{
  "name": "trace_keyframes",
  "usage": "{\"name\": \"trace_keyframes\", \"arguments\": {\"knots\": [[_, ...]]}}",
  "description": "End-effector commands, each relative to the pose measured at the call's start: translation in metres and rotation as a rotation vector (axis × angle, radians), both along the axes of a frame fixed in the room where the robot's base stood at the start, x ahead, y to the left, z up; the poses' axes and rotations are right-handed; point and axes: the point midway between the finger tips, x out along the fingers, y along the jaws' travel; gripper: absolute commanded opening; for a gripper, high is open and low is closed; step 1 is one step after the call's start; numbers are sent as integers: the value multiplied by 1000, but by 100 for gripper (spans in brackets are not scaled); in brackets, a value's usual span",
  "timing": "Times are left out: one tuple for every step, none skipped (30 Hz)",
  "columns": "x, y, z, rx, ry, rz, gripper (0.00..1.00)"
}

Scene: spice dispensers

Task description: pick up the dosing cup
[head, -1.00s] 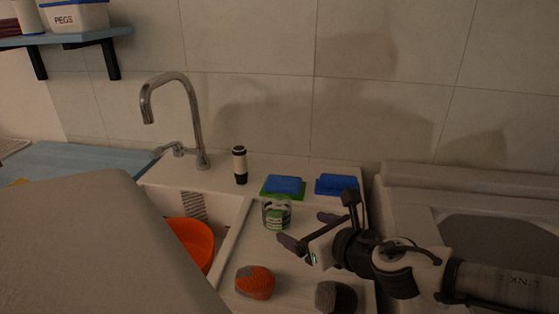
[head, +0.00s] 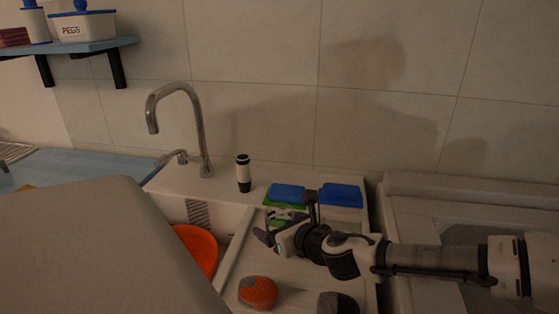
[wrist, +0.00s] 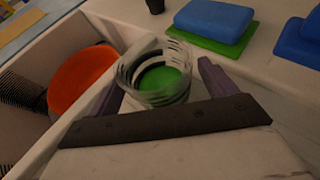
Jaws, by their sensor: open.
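The dosing cup (wrist: 154,72) is a clear, see-through cup with dark markings and green showing inside its base. In the wrist view it stands between the two purple-grey fingers of my gripper (wrist: 160,85), one finger on each side. My gripper is open; I cannot tell whether either finger touches the cup. In the head view my gripper (head: 273,229) reaches in from the right over the drainboard and hides most of the cup.
A green and blue sponge (head: 287,193) and a blue sponge (head: 341,195) lie behind. A white-and-black bottle (head: 243,173) stands near the faucet (head: 199,135). An orange bowl (head: 196,250) is in the sink. An orange-grey object (head: 258,292) and a dark one (head: 338,303) lie in front.

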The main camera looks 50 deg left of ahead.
Motion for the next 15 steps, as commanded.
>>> {"name": "trace_keyframes", "arguments": {"knots": [[0,3,-1,0,0,0,84],[0,3,-2,-1,0,0,84],[1,4,-2,-1,-1,-1,84],[1,4,-2,-1,-1,-1,84],[1,4,-2,-1,-1,-1,84],[1,4,-2,-1,-1,-1,84],[1,4,-2,-1,-1,-1,84],[1,4,-2,-1,-1,-1,84],[1,3,-2,-1,-1,-1,81],[1,3,-2,-1,-1,-1,77],[1,3,-2,-1,-1,-1,73],[1,3,-2,0,-1,-1,68],[1,3,-2,0,-1,-1,64],[1,3,-2,0,-1,-1,60],[1,3,-2,0,-1,-1,55]]}}
